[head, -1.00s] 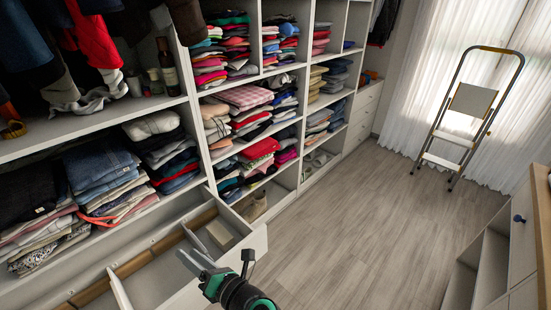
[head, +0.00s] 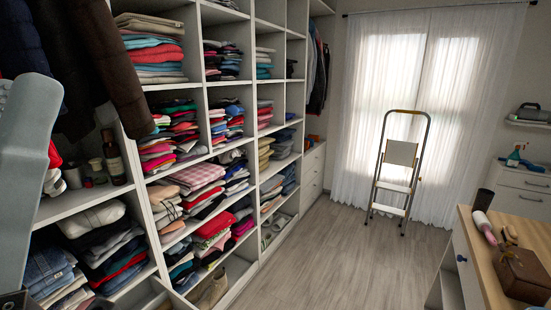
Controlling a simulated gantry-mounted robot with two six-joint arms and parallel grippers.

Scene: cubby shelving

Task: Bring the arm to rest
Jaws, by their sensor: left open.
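My left arm rises as a smooth grey link along the left edge of the head view, close to the camera and in front of the hanging clothes and shelves. A small dark part of my left gripper (head: 15,301) shows in the lower left corner, cut off by the frame. It is open, with nothing seen in it, though its fingertips cannot be made out. My right gripper is not in view.
White cubby shelving (head: 205,122) with folded clothes fills the left side. A stepladder (head: 401,168) stands by the curtained window (head: 430,80). A wooden-topped cabinet (head: 480,268) with a brown box (head: 524,274) is at right. The floor (head: 330,255) between is clear.

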